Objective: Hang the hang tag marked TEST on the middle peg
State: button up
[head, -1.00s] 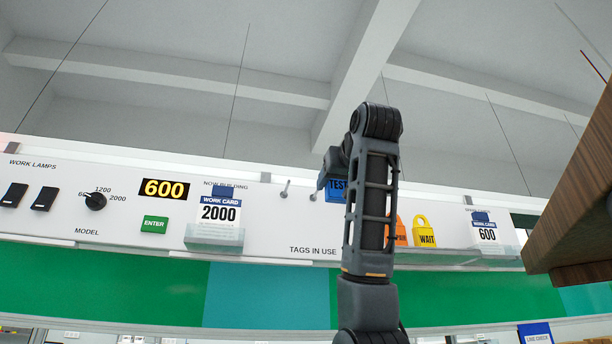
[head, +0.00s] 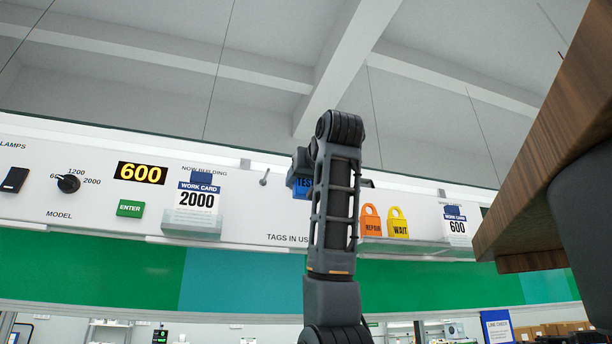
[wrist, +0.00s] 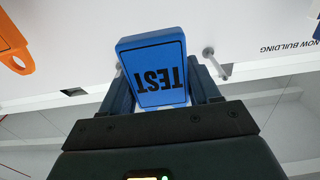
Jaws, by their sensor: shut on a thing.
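The blue hang tag marked TEST (wrist: 155,70) is between the two fingers of my gripper (wrist: 160,84), which is shut on it. In the wrist view its lettering appears upside down. In the head view a part of the tag (head: 303,184) shows left of my arm, in front of the white panel. One grey peg (head: 264,177) sticks out of the panel left of the tag. A peg (wrist: 216,63) also shows in the wrist view, just right of the tag and apart from it. Other pegs are hidden behind my arm and the tag, so I cannot tell which is the middle one.
Orange REPAIR (head: 371,221) and yellow WAIT (head: 398,222) tags stand on a ledge right of my arm. Work cards 2000 (head: 198,202) and 600 (head: 456,226) sit in clear holders. A brown wooden piece (head: 540,150) juts in at the right.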

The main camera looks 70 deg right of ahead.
jog(key=shift+f+p+x, duration=0.2)
jog(key=shift+x, duration=0.75)
jog(key=shift+f+p+x, duration=0.15)
jog(key=shift+p+x, duration=0.05)
jog(key=shift+x, duration=0.8)
jog(key=shift+f+p+x, duration=0.2)
jog(key=shift+x, duration=0.75)
jog(key=o, duration=1.1)
jog(key=b+v, duration=0.2)
jog(key=v, duration=0.5)
jog(key=shift+s+a+b, duration=0.25)
jog(key=shift+a+b, duration=0.05)
jog(key=shift+b, duration=0.1)
